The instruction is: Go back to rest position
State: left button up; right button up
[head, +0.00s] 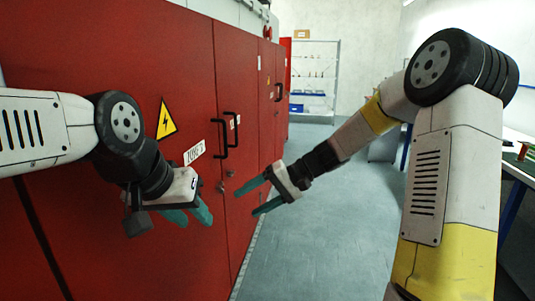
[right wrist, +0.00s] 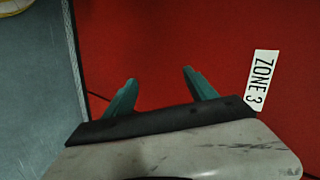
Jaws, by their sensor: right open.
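My left gripper (head: 188,216) is at the left in the head view, in front of the red cabinet, with its teal fingers pointing down and right. The fingers overlap in this view, so its opening is hard to judge. My right gripper (head: 258,198) is in the middle of the head view, with its two teal fingers apart and pointing left toward the cabinet. In the right wrist view its fingers (right wrist: 157,92) are spread with nothing between them. The red cabinet surface (right wrist: 180,40) lies beyond them.
Red cabinets (head: 90,60) with black handles (head: 219,138) line the left side. A "ZONE 3" label (head: 194,152) and a yellow warning triangle (head: 166,121) are on them. A shelf (head: 315,75) stands at the back. A workbench (head: 520,165) is at the right. The grey floor (head: 325,220) between is clear.

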jog(key=s+d+r+t+h, duration=0.3)
jog(key=s+d+r+h, duration=0.1)
jog(key=s+d, duration=0.5)
jog(key=s+d+r+m+t+h, duration=0.1)
jog(key=s+d+r+t+h, duration=0.2)
jog(key=s+d, duration=0.6)
notch_tip(320, 180, up, 2)
jog(key=shift+s+d+h, duration=0.2)
jog(key=shift+s+h, duration=0.9)
jog(key=shift+s, duration=0.1)
